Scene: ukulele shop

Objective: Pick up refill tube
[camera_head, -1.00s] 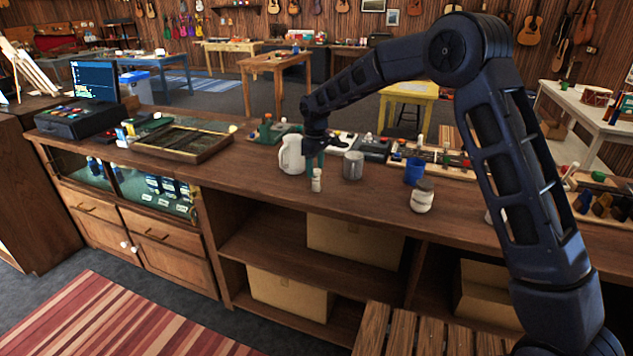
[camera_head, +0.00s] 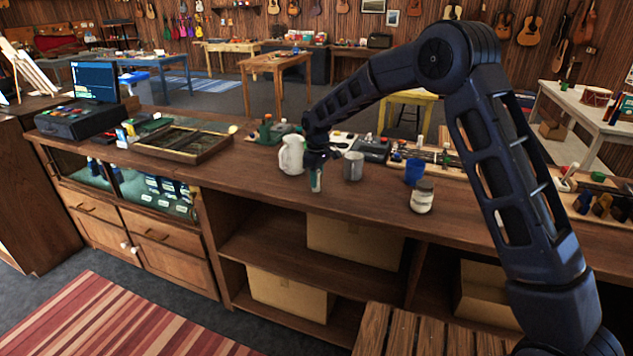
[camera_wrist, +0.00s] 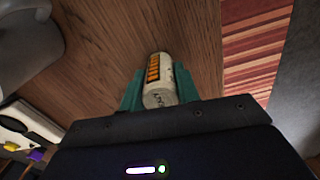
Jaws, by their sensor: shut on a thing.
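The refill tube (camera_wrist: 159,84) is a small white cylinder with an orange-and-black label. In the wrist view it sits between the two teal fingers of my gripper (camera_wrist: 160,92), which are shut on it. In the head view my gripper (camera_head: 316,178) points down at the counter's front part, just right of a white pitcher, and its fingers hide most of the tube. I cannot tell whether the tube still touches the wood.
The white pitcher (camera_head: 291,154) stands close on the left and a grey metal mug (camera_head: 353,166) close on the right. A blue cup (camera_head: 414,171) and a labelled jar (camera_head: 422,197) stand farther right. The wooden counter (camera_head: 260,185) is clear toward its front edge.

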